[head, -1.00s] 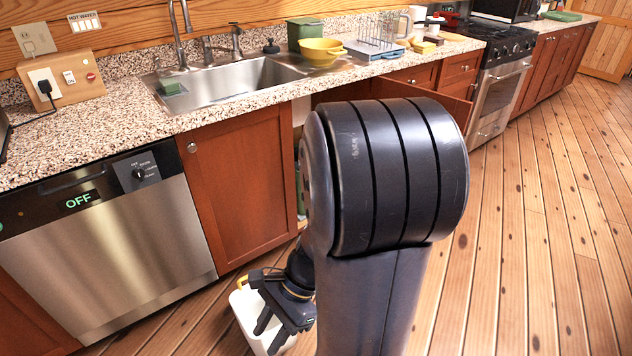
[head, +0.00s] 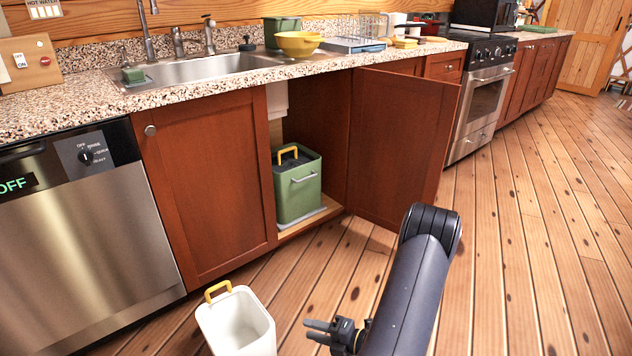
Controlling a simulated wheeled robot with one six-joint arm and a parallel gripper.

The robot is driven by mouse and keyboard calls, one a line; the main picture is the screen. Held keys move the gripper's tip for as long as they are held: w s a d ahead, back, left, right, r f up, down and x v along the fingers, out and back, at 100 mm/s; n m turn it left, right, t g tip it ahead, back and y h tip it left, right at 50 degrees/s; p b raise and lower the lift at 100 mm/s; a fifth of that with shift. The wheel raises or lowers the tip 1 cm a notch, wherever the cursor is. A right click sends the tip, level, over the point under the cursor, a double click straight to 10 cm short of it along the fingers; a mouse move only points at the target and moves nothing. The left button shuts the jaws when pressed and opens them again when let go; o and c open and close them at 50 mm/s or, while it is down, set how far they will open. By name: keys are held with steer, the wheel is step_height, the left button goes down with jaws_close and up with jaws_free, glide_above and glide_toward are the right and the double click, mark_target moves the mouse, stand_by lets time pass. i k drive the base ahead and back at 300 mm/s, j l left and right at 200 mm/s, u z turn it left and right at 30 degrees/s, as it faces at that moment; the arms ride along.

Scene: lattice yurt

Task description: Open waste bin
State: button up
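A green bin (head: 299,190) with a dark top, a yellow handle and a pale front bar stands inside the open cabinet under the sink. Its dark top looks closed. A white bin (head: 238,325) with a raised yellow handle stands on the floor in front of the cabinets. Its top is open and its inside looks empty. I cannot tell which of the two is the waste bin. My gripper (head: 312,330) is low, to the right of the white bin and apart from it. Its fingers point left with a gap between them and hold nothing.
The open cabinet door (head: 405,145) swings out to the right of the green bin. A closed cabinet door (head: 207,185) and a dishwasher (head: 85,240) are on the left. A yellow bowl (head: 299,44) sits on the counter. The plank floor (head: 540,230) on the right is clear.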

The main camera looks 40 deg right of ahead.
mark_target(298, 191)
steer(key=i+l, duration=0.1)
steer(key=l, duration=0.3)
steer(key=i+l, duration=0.1)
steer(key=l, duration=0.3)
steer(key=i+l, duration=0.1)
steer(key=l, duration=0.3)
steer(key=i+l, duration=0.1)
steer(key=l, duration=0.3)
steer(key=i+l, duration=0.1)
steer(key=l, duration=0.25)
steer(key=i+l, duration=0.2)
steer(key=i, duration=0.2)
steer(key=i+l, duration=0.15)
steer(key=i, duration=0.3)
steer(key=i+l, duration=0.2)
steer(key=i, duration=0.2)
steer(key=z, duration=0.05)
